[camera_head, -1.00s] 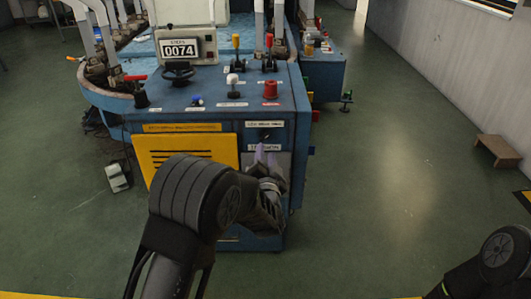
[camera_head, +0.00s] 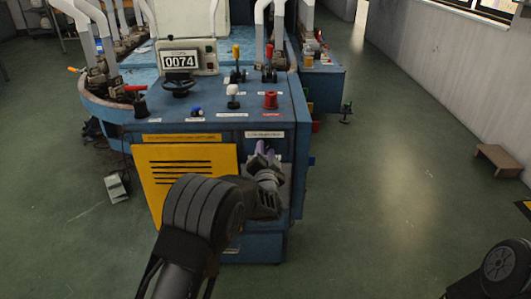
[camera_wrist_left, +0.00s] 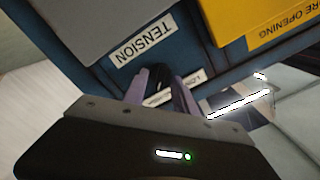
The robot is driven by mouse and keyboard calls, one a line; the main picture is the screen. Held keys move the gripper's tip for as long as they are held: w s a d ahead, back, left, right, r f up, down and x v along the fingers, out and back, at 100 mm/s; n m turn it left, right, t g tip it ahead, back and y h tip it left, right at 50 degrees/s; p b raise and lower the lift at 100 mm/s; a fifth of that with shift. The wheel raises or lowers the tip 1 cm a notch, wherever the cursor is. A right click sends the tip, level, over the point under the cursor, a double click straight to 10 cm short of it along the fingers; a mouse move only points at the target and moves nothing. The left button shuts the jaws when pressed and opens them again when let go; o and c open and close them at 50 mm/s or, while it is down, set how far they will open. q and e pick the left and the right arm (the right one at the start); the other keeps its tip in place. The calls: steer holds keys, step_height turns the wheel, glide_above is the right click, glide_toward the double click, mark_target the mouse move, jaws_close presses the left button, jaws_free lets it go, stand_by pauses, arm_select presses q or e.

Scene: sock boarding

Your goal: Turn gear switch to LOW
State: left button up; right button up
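The blue machine's front panel (camera_head: 298,165) faces me, with a white label (camera_head: 264,134) near its top right. My left gripper (camera_head: 264,150) is at the panel just below that label, with its purple fingers pointing at it. The gear switch cannot be made out in the head view; the gripper covers this part. In the left wrist view, the fingers (camera_wrist_left: 160,90) stand apart beside the TENSION label (camera_wrist_left: 143,42), with a dark shape between them that may be a knob. A second label (camera_wrist_left: 196,78) is partly hidden by a finger. My right gripper is out of view.
A yellow louvred panel (camera_head: 185,175) is left of my left gripper. On the machine's top are a counter (camera_head: 181,60) reading 0074, a handwheel (camera_head: 182,82), a red knob (camera_head: 271,100) and levers. A brown stool (camera_head: 498,160) stands right; the floor between is clear.

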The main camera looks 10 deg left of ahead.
arm_select(q)
steer(key=shift+c, duration=0.2)
jaws_close()
stand_by(0.5)
